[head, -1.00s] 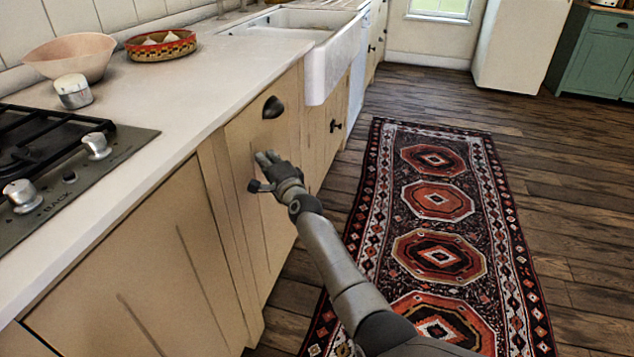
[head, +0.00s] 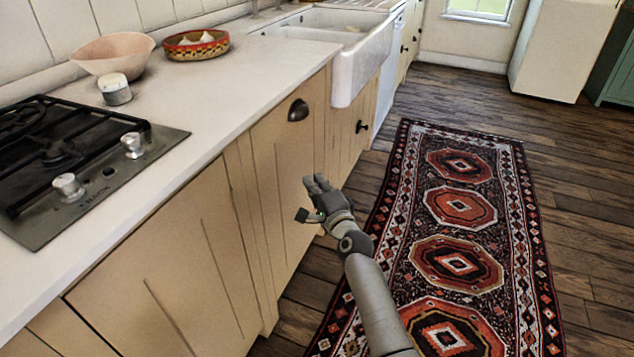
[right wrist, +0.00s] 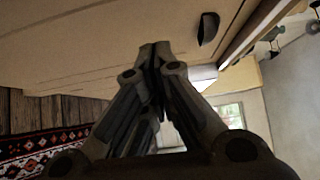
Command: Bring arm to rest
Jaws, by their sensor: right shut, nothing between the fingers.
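My right gripper (head: 312,199) is in the head view, in front of the beige cabinet doors and below the counter edge. In the right wrist view its fingers (right wrist: 155,62) are together and hold nothing. A cabinet front with a dark cup handle (right wrist: 208,29) lies beyond the fingertips there. I cannot tell the exact gap between fingertips and cabinet. My left gripper is in neither view.
A white sink (head: 360,70) sits farther on. A patterned rug (head: 462,210) covers the wooden floor.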

